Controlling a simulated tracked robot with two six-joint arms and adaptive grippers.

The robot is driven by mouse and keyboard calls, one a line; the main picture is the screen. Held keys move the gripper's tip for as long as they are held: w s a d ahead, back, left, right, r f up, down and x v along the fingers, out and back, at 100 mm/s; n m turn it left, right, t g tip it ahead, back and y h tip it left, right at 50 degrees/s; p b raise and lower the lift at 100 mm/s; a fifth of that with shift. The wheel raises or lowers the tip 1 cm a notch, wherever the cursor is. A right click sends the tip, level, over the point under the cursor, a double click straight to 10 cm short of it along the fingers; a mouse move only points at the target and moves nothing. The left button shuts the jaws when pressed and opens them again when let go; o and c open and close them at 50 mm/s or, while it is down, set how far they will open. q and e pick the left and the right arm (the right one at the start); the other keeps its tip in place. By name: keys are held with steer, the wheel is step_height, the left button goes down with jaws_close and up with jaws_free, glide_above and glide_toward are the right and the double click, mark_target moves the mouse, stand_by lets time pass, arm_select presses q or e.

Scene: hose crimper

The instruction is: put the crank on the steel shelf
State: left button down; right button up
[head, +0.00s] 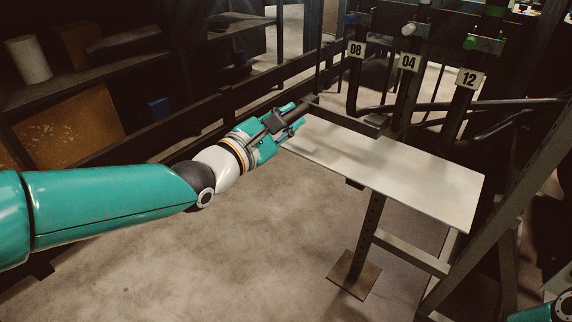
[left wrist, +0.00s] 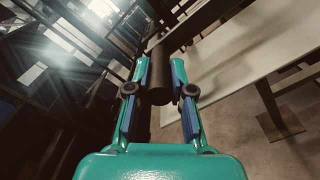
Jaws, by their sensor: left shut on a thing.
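My left gripper (head: 285,122) is shut on the dark crank (head: 345,114), at the far left corner of a pale, flat steel shelf (head: 420,182). The crank's bar reaches right from the fingers over the shelf's back part, with a block at its far end. I cannot tell if it touches the shelf. In the left wrist view the crank's dark round grip (left wrist: 160,78) sits between the two fingers, and the shelf (left wrist: 245,42) lies to the right. Only a teal piece of my right arm shows at the lower right; its gripper is out of view.
Hoses or pipes with tags 08 (head: 356,49), 04 (head: 409,62) and 12 (head: 470,79) hang behind the shelf. A dark slanted frame (head: 510,185) stands at its right. A dark rack (head: 110,75) with a white cylinder (head: 29,59) stands at left. The shelf's front part is clear.

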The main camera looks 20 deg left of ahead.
arm_select(q)
step_height(320, 180, down, 8)
steer(key=b, duration=0.2)
steer(key=shift+b, duration=0.4)
steer(key=c, duration=1)
jaws_free()
steer(key=shift+f, duration=0.1)
steer(key=shift+s, duration=0.1)
